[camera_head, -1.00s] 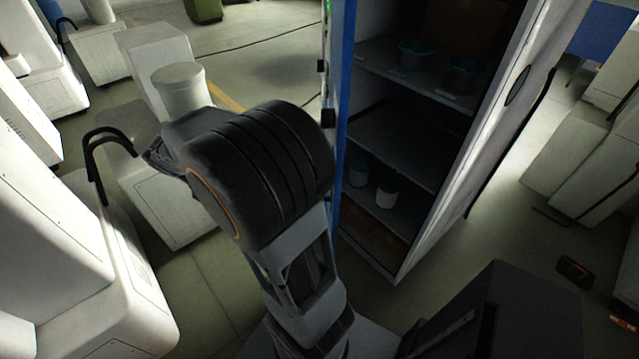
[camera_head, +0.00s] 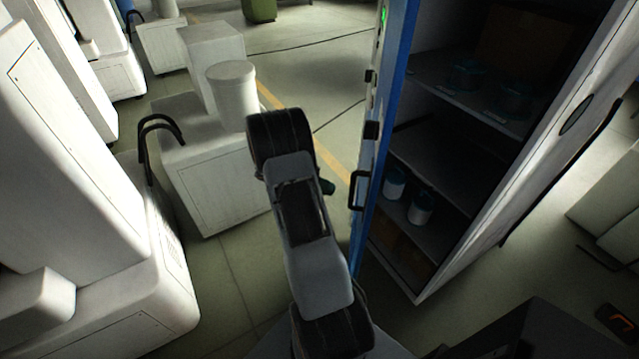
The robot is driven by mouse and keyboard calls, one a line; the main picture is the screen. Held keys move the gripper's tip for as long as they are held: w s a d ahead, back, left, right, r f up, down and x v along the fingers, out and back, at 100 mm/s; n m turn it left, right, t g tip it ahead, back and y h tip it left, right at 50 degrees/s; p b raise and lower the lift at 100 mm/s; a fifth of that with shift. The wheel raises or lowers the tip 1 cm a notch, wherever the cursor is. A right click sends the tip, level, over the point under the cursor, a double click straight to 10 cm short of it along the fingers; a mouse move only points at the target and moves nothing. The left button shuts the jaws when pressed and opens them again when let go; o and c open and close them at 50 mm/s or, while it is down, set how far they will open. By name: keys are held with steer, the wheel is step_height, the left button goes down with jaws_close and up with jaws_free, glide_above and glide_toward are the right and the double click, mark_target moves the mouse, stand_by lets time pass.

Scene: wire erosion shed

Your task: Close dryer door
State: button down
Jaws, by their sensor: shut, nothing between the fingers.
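The dryer is a tall cabinet with a white side wall (camera_head: 545,160), standing right of centre. Its door (camera_head: 386,110) is open and seen nearly edge-on, with a blue edge, a green light near the top and dark fittings. A dark door handle (camera_head: 357,190) sticks out on the door's left side. Dark shelves inside hold several pots, among them two white and teal ones (camera_head: 420,208). My arm stands upright left of the door, with floor showing between its upper part and the handle. My gripper is hidden behind my arm; a small dark part peeks out beside the link.
White machines (camera_head: 90,220) fill the left side. A white cylinder (camera_head: 232,92) stands on a white cabinet (camera_head: 215,180) behind my arm. A green bin (camera_head: 259,10) is at the back. Open floor with a yellow line and dark cables lies left of the door.

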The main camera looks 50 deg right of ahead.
mark_target(350, 194)
steer(key=r+p+x, duration=0.1)
steer(key=x, duration=0.7)
steer(key=shift+s+d+p, duration=0.2)
steer(key=shift+s+p, duration=0.1)
steer(key=shift+s, duration=0.05)
steer(key=shift+f, duration=0.1)
